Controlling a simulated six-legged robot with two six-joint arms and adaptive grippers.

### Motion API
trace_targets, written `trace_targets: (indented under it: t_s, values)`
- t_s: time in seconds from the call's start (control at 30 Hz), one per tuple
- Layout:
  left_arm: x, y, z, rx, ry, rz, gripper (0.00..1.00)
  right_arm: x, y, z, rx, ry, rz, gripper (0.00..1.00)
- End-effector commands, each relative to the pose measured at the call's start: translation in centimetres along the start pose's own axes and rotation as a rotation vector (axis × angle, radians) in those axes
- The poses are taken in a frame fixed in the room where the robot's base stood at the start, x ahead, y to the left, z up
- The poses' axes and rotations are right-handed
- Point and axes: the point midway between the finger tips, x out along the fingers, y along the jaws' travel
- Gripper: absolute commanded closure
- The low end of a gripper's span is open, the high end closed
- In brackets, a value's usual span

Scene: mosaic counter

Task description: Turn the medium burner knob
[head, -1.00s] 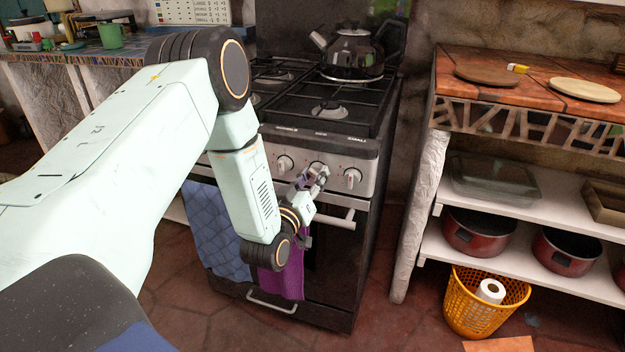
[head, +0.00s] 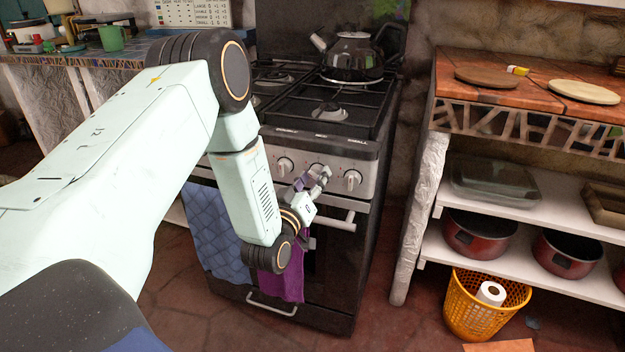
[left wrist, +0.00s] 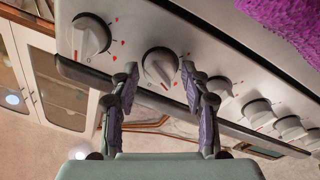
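The stove (head: 330,230) has a row of silver knobs on its front panel. The medium burner knob (left wrist: 160,66) is the second one in from the stove's right end. My left gripper (left wrist: 159,72) is open, with one finger on each side of this knob and a small gap to each. In the head view my left gripper (head: 313,180) is at the panel and largely covers that knob. The end knob (head: 352,179) is clear of the fingers and also shows in the left wrist view (left wrist: 88,36). My right gripper is not in view.
An oven handle (head: 340,220) runs just below the knobs. A purple towel (head: 285,286) and a blue towel (head: 215,235) hang there. A kettle (head: 352,58) stands on the hob. A shelf unit with red pots (head: 475,235) stands at the right.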

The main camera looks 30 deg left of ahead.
Motion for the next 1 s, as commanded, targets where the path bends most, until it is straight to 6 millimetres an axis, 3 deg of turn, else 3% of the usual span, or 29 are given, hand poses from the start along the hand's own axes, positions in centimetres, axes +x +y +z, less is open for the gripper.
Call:
trace_targets:
  t_s: [0.47,1.0]
  values:
    - [-0.6,-0.1,0.1,0.000,-0.004,0.000,0.43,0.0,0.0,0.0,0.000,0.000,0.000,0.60]
    - [-10.3,-0.1,0.1,-0.001,-0.005,-0.002,0.43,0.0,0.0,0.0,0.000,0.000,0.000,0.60]
